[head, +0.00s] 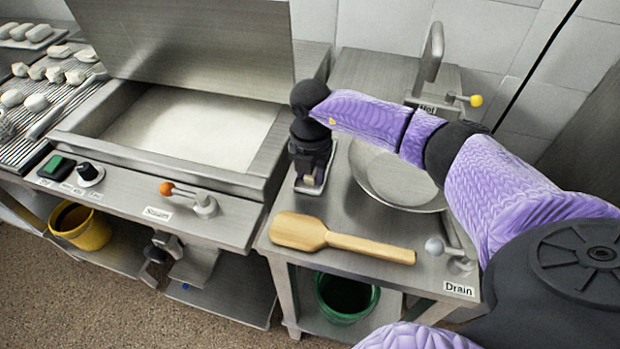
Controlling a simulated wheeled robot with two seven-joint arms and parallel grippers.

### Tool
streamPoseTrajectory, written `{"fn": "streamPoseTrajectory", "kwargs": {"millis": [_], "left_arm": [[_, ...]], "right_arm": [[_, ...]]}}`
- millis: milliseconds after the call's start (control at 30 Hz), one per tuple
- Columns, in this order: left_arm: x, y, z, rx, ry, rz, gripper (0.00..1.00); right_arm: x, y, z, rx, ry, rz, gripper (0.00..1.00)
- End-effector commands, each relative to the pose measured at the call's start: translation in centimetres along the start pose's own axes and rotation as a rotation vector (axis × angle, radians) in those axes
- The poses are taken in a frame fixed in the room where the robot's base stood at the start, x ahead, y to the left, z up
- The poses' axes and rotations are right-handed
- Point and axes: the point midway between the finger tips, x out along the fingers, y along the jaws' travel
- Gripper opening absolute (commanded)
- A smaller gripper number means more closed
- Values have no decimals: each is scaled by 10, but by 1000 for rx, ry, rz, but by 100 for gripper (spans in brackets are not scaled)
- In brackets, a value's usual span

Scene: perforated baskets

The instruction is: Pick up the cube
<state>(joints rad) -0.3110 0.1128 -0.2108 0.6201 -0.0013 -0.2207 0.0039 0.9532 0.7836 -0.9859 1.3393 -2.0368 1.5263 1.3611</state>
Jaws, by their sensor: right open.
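I cannot make out a clear cube in the head view. My right gripper (311,180) points down over the counter, between the steamer and the round basin. It is open, and its fingers are small and dark here. The space between the fingers and just below them is largely hidden by the wrist, so I cannot tell if anything lies there. My left gripper is out of view.
A wooden paddle (340,238) lies on the counter's front, before the round metal basin (385,178). The steamer (190,125) stands left with its lid raised. Several pale lumps sit on a rack (18,152) at far left. A faucet (432,55) stands behind.

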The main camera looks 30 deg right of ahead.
Motion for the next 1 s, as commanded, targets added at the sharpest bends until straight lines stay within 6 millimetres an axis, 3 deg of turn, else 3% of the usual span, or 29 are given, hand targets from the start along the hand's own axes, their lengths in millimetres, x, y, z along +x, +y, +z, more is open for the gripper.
{"fn": "streamPoseTrajectory", "kwargs": {"millis": [67,267,600,900,1000], "left_arm": [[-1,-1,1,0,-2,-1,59],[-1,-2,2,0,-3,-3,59],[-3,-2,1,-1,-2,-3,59],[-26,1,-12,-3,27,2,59],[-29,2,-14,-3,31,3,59]], "right_arm": [[-1,0,0,0,0,1,41],[-2,0,0,-1,1,1,0],[-6,0,0,-1,0,3,0],[-81,1,0,-2,-3,6,0],[-97,1,-1,-21,0,5,0]]}}
